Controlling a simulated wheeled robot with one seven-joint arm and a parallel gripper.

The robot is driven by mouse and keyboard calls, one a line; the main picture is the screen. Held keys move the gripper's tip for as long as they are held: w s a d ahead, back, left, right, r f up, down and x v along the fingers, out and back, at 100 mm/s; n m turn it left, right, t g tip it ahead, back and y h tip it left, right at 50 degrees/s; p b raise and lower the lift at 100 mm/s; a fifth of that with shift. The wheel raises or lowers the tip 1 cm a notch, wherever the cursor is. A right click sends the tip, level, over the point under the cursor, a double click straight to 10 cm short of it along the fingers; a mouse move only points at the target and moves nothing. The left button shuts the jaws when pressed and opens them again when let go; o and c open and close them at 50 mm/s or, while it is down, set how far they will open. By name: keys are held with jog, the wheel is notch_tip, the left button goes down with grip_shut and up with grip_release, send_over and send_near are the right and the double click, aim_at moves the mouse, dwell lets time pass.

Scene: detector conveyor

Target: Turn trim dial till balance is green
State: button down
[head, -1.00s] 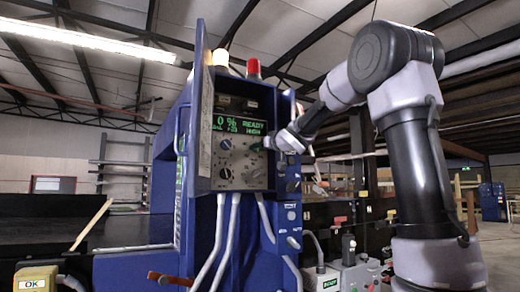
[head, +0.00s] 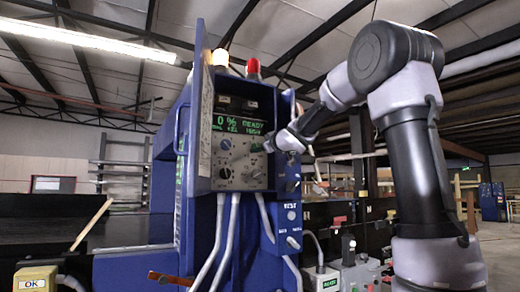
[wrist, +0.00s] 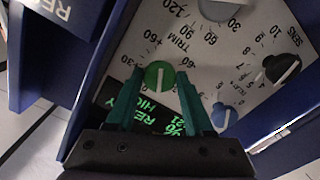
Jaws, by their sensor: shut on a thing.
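The trim dial is a round green knob (wrist: 160,75) with a pale pointer line, on the grey control panel (head: 228,168) of a blue machine. TRIM and numbers are printed around it, upside down in the wrist view. My gripper (wrist: 158,83) is shut on this dial, one green finger on each side. In the head view my gripper (head: 268,146) reaches the panel from the right and largely hides the dial. The display (head: 240,126) shows green text: 0 %, READY and a smaller line that seems to read HIGH with a value near 21.
A blue knob (wrist: 223,115) and a black SENS knob (wrist: 283,68) sit close to the dial. The open cabinet door (head: 201,120) stands left of the panel.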

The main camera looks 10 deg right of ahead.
jog(key=shift+n, duration=4.3)
jog(key=shift+c, duration=1.5)
grip_release()
jog(key=v, duration=1.1)
jog(key=shift+w+r, duration=0.1)
